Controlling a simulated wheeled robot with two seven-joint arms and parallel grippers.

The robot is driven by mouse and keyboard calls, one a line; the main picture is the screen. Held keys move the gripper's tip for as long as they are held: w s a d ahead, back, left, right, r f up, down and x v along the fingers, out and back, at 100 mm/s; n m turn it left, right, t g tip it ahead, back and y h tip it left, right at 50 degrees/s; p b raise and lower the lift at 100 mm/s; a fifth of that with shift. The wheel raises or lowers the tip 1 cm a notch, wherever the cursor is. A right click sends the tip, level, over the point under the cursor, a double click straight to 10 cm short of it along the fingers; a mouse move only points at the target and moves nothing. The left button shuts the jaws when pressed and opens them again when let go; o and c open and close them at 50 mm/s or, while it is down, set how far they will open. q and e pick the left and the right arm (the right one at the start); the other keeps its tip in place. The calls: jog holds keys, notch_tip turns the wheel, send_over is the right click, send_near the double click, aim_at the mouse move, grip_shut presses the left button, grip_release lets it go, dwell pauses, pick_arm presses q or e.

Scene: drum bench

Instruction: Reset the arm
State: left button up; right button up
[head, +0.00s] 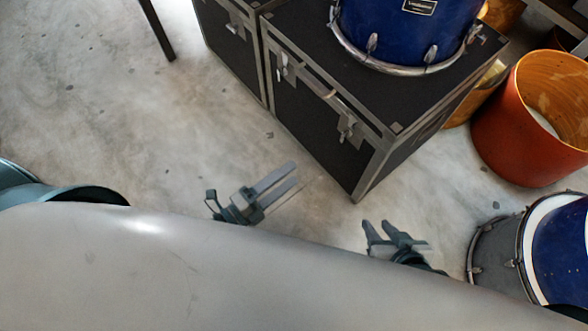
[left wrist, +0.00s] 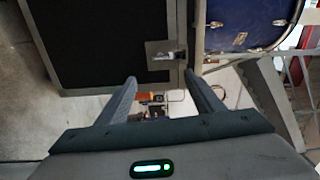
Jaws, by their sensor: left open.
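My left gripper (head: 293,173) is in front of the black flight case, above the bare floor. Its two fingers are apart with nothing between them; they also show apart in the left wrist view (left wrist: 161,80). My right gripper (head: 377,226) is further right, below the case's near corner. Its fingers look spread and empty. Most of both arms is hidden in the head view behind a large grey surface across the bottom.
The black flight case (head: 315,122) with metal edges carries a blue drum (head: 400,28). An orange-red drum shell (head: 505,130) and another blue drum (head: 560,250) stand at the right. Open concrete floor (head: 110,100) lies at the left.

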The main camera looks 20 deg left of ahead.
pick_arm(q)
jog(key=shift+a, duration=0.1)
dwell(0.6)
jog(key=w+a+r+n+y, duration=0.15)
jog(key=a+n+y, duration=0.55)
jog(key=n, duration=0.7)
jog(key=s+d+n+g, duration=0.4)
jog(key=s+n+g, duration=0.3)
jog(key=s+n, duration=0.15)
jog(key=s+a+f+g+y+p, duration=0.1)
jog(key=a+f+p, duration=0.1)
jog(key=f+p, duration=0.6)
jog(key=s+a+f+g+y+p, duration=0.1)
jog(key=s+a+f+p, duration=0.1)
jog(key=f+p, duration=0.6)
jog(key=shift+a+f+p, duration=0.35)
jog(key=shift+a+f, duration=0.25)
jog(key=shift+f, duration=0.55)
pick_arm(e)
jog(key=s+d+f+g+h, duration=0.1)
jog(key=d+f, duration=0.1)
jog(key=f, duration=0.6)
jog(key=s+d+f+g+h, duration=0.1)
jog(key=s+d+f, duration=0.1)
jog(key=f, duration=0.7)
jog(key=shift+d+f, duration=0.25)
jog(key=shift+d, duration=0.25)
